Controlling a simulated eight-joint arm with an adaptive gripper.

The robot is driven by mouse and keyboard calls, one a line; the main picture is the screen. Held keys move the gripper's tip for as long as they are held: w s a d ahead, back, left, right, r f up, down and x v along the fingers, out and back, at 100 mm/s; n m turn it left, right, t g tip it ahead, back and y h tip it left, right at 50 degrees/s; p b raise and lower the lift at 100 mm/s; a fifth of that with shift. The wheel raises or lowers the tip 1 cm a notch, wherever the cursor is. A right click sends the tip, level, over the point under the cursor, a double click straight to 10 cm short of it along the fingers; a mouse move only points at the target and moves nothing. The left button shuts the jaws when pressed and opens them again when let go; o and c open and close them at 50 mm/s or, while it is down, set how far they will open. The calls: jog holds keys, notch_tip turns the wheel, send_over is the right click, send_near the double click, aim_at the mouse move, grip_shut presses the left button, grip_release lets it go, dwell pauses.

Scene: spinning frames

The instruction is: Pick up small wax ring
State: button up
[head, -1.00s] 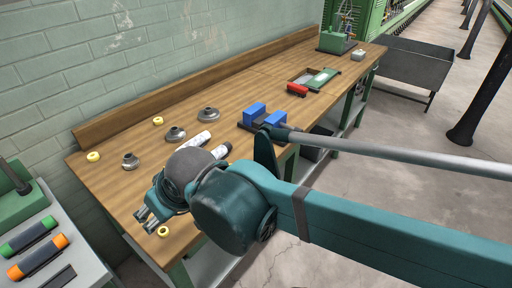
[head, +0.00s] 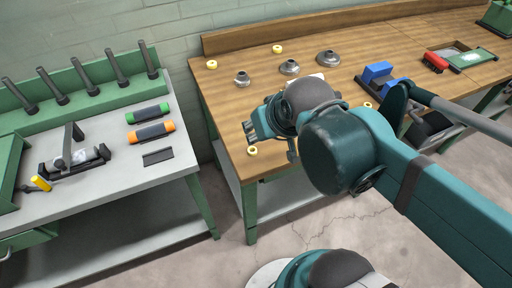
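Several small pale-yellow wax rings lie on the wooden bench in the head view. One ring (head: 252,150) is near the bench's front left corner, just below my gripper (head: 262,127) in the picture. A second ring (head: 211,65) is at the back left, and a third ring (head: 277,49) is at the back. Another small yellow ring (head: 367,106) shows partly beside my arm. My gripper is over the left part of the bench, with no ring seen in it. Its fingers are small and dark, so their opening is unclear. My wrist and arm hide part of the bench.
Grey metal flanged pieces (head: 289,68) stand on the wooden bench (head: 232,110). A blue block fixture (head: 378,75) and a red item (head: 435,62) are further right. A grey side table (head: 100,190) at left holds green and orange handled tools (head: 150,132). A floor gap separates the two.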

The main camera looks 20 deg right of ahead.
aim_at(252, 147)
jog(key=m+g+p, duration=0.2)
jog(key=m+p, duration=0.2)
jog(key=p, duration=0.1)
jog(key=w+a+m+g+p, duration=0.1)
jog(key=m+g+p, duration=0.1)
jog(key=m+p, duration=0.2)
jog(key=w+a+f+m+g+p, duration=0.1)
jog(key=m+g+p, duration=0.2)
jog(key=p, duration=0.5)
jog(key=shift+m, duration=0.7)
jog(key=shift+f, duration=1.3)
jog(key=shift+f, duration=0.2)
jog(key=shift+f+b, duration=0.65)
jog(key=shift+f, duration=1.75)
jog(key=shift+c, duration=0.3)
